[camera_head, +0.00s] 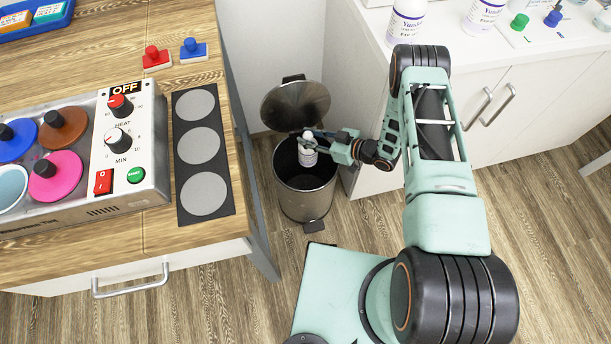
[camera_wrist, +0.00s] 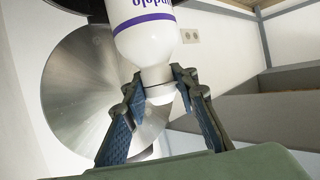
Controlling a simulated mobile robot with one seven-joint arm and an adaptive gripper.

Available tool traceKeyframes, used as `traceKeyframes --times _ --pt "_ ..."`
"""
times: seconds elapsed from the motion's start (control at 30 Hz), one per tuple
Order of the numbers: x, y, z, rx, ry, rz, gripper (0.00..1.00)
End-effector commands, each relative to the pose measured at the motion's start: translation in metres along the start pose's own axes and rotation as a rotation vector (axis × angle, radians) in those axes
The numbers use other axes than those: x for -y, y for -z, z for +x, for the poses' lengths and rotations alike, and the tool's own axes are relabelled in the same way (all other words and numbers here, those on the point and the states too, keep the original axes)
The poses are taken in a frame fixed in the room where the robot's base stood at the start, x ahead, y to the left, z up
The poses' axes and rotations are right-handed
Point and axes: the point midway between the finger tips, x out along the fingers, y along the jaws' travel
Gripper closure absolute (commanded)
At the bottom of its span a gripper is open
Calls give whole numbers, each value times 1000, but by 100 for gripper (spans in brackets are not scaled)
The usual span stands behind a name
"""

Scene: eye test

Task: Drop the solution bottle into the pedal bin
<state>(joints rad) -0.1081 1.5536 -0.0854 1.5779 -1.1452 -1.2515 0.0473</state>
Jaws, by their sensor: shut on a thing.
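The pedal bin (camera_head: 306,196) is a dark metal cylinder on the floor. Its round lid (camera_head: 296,104) stands open behind the bottle. The lid's shiny inner face (camera_wrist: 85,85) also shows in the wrist view. Whether the bottle's lower end is below the rim is hard to tell.
A wooden bench (camera_head: 110,235) with a heater unit (camera_head: 90,150) stands left of the bin. A white cabinet (camera_head: 480,90) stands to the right, with similar white bottles (camera_head: 405,22) on top. The bin sits in the gap between them.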

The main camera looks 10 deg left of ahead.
Motion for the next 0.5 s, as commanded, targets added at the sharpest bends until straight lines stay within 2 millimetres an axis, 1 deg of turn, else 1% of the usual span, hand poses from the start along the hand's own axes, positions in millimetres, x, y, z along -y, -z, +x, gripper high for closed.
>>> traceKeyframes --times 0.03,0.2,0.33,0.5 --pt "0 -9 4 -3 1 -1 100" --pt "0 -26 11 -3 1 -1 100" --pt "0 -30 14 -4 1 -1 100" --pt "0 -30 13 -4 0 -1 100"
